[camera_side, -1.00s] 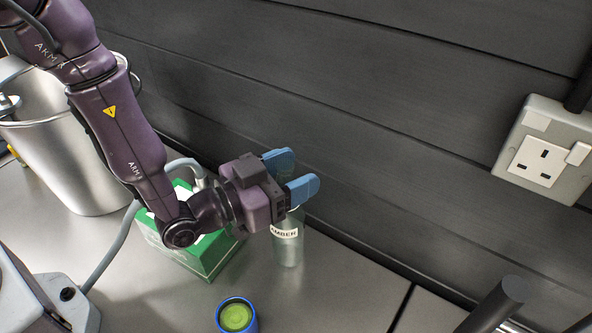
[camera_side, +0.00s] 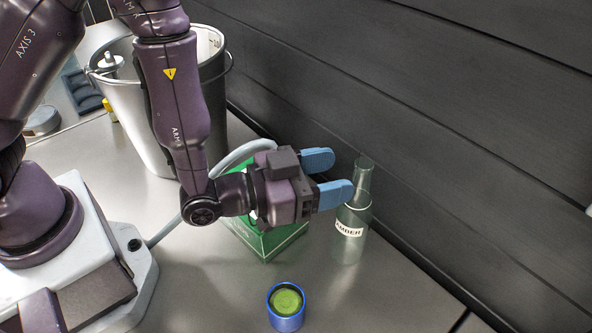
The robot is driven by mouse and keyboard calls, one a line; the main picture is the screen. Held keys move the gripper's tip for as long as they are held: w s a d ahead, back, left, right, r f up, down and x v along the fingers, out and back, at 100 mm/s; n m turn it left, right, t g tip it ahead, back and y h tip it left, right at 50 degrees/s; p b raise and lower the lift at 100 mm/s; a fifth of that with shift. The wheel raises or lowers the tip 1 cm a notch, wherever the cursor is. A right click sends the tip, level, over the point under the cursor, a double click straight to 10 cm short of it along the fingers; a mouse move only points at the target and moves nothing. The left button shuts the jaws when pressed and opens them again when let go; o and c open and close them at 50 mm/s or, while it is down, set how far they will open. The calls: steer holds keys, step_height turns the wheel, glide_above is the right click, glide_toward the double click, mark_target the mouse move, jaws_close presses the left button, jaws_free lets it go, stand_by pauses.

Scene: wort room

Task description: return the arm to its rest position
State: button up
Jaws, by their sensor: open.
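My gripper (camera_side: 343,175) is at the end of my purple arm, its two blue fingers pointing right. It is open, with nothing seen between the fingers. A clear, greenish bottle (camera_side: 350,246) with a white label reading AMBER stands upright on the metal worktop, just right of the fingers. The lower fingertip comes close to the bottle's neck in the picture; I cannot tell whether they touch.
A green box (camera_side: 268,243) stands below and behind my gripper, partly hidden by it. A small blue cup (camera_side: 286,319) with green contents stands in front. A metal bucket (camera_side: 215,100) is behind my arm. A dark panelled wall (camera_side: 480,130) bounds the worktop (camera_side: 215,285).

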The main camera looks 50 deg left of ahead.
steer(key=w+a+r+n+g+y, duration=0.1)
steer(key=a+r+g+y, duration=0.25)
steer(key=a+r, duration=0.6)
steer(key=s+a+r+n+g+y, duration=0.1)
steer(key=s+a+r+g, duration=0.2)
steer(key=s+a, duration=0.2)
steer(key=s+a+r+n+g+y, duration=0.2)
steer(key=s+a+r+g, duration=0.1)
steer(key=s, duration=0.8)
steer(key=a+r, duration=0.1)
steer(key=a, duration=0.1)
steer(key=shift+a+g, duration=0.35)
